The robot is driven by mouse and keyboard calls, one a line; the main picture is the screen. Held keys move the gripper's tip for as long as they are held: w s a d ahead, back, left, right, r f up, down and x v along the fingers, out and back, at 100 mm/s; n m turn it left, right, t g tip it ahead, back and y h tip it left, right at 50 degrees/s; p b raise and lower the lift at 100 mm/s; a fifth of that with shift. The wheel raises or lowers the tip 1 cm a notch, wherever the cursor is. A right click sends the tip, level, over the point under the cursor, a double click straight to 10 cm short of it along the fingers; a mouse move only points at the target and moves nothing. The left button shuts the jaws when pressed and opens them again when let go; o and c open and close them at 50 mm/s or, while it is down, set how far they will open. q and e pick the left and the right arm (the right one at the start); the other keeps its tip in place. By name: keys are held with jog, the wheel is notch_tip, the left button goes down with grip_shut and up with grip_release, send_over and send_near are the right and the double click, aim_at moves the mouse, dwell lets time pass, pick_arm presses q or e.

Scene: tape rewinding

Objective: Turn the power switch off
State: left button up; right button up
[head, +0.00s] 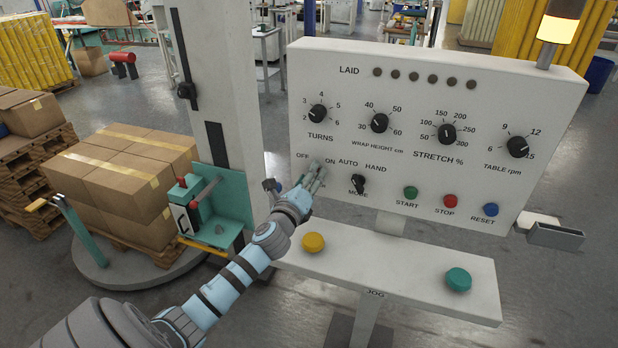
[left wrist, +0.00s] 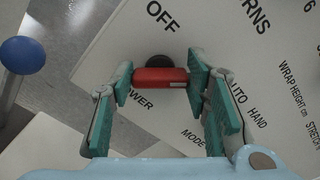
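The power switch has a red handle (left wrist: 160,77) on a dark round base, seen in the left wrist view below the word OFF. The word ON is hidden there by a finger. My left gripper (head: 317,172) is at the lower left of the white control panel (head: 335,100), over the switch, and covers it in the head view. In the left wrist view its two teal-padded fingers (left wrist: 160,82) stand at the two ends of the red handle and appear to touch it. My right gripper is not in view.
The mode knob (head: 358,184) sits just right of my left gripper. Below is a shelf (head: 400,275) with a yellow button (head: 313,242) and a teal button (head: 458,279). An amber lamp (head: 558,28) glows on top.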

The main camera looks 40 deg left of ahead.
pick_arm(q)
jog(key=c, duration=0.4)
jog(key=shift+o, duration=0.2)
jog(key=shift+n, duration=0.4)
jog(key=shift+f+n+b, duration=0.2)
jog(key=shift+n+b, duration=0.85)
jog(key=shift+n, duration=3.25)
jog(key=shift+f+n+b, duration=0.15)
jog(key=shift+n+b, duration=0.9)
jog(key=shift+n, duration=3.25)
jog(key=o, duration=1.2)
jog(key=shift+c, duration=0.2)
